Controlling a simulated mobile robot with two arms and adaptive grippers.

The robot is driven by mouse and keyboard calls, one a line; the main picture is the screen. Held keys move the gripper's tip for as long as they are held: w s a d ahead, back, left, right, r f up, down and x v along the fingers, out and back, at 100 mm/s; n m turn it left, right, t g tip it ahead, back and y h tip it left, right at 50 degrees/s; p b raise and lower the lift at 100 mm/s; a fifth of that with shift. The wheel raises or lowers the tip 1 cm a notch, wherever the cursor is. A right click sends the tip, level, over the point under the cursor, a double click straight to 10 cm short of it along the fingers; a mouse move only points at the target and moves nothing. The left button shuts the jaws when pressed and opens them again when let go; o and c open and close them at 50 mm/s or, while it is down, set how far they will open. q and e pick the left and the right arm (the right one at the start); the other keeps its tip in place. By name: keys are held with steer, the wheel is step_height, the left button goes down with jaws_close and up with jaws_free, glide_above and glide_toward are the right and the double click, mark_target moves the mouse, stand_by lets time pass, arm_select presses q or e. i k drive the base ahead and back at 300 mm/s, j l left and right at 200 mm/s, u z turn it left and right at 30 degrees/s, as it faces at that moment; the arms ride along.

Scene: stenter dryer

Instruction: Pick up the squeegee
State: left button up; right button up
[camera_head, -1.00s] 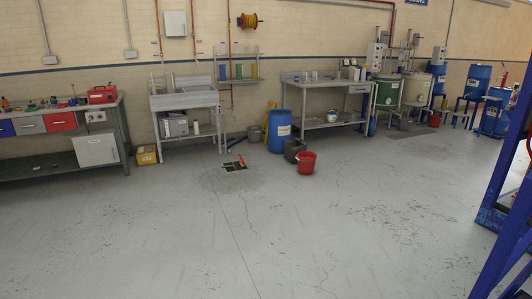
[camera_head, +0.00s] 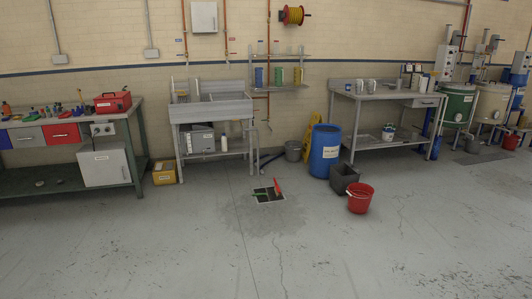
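I cannot tell for certain which thing is the squeegee. A small orange-red piece (camera_head: 278,187) and a thin green piece (camera_head: 260,194) lie at the dark floor drain (camera_head: 268,196), on a wet-looking patch of floor. They are too small to identify for sure. A dark, long thin thing (camera_head: 270,159) lies low by the wall between the sink and the grey bucket (camera_head: 293,151); what it is cannot be told either. Neither of my grippers is in view.
A blue barrel (camera_head: 324,152), a dark grey container (camera_head: 343,178) and a red bucket (camera_head: 360,198) stand right of the drain. The sink (camera_head: 212,110) stands behind, a yellow box (camera_head: 164,173) beside it. A workbench (camera_head: 140,145) is at left. The front floor is clear.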

mark_target(268, 194)
steer(key=i, duration=4.65)
